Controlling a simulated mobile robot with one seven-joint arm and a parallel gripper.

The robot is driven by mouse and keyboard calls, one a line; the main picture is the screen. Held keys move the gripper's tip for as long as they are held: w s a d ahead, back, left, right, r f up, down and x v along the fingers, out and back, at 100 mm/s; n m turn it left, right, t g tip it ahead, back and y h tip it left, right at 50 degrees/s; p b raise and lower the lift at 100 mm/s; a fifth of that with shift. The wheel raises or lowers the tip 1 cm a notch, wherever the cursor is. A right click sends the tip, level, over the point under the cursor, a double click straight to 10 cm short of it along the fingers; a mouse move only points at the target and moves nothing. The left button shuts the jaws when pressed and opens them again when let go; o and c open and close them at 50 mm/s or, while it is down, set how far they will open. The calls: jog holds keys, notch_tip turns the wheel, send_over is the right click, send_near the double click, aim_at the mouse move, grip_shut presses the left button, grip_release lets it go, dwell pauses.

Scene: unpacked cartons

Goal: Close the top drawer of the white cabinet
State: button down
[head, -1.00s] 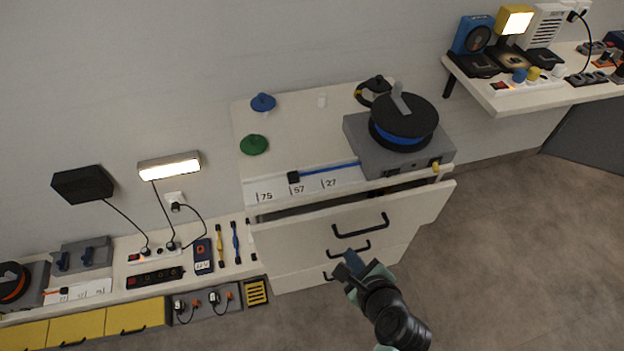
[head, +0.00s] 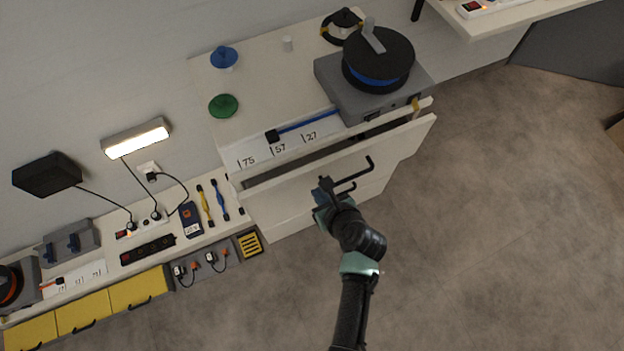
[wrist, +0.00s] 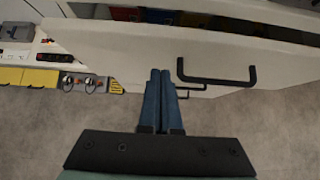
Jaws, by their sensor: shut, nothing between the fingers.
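The white cabinet (head: 272,84) stands against the wall, with its top drawer (head: 405,140) pulled partly out. A dark gap shows between the drawer front and the cabinet top. The drawer front also shows in the wrist view (wrist: 120,50), with its black handle (wrist: 216,80) right of my fingers. My gripper (head: 325,186) is shut and empty, in front of the drawer front by the left end of the handle. In the wrist view the blue fingertips (wrist: 161,72) overlap the drawer front's lower part. I cannot tell whether they touch it.
A grey box (head: 345,95) with a black and blue reel (head: 378,60) stands on the cabinet top. A low bench with yellow drawers (head: 140,290) is at left, and a white shelf (head: 500,18) at upper right. The floor (head: 480,240) in front is clear.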

aim_at(307, 175)
jog(key=w, duration=0.1)
jog(key=w+a, duration=0.1)
jog(key=shift+w+r, duration=0.1)
jog(key=shift+w, duration=0.2)
jog(key=shift+w+a, duration=0.2)
jog(key=shift+w, duration=0.35)
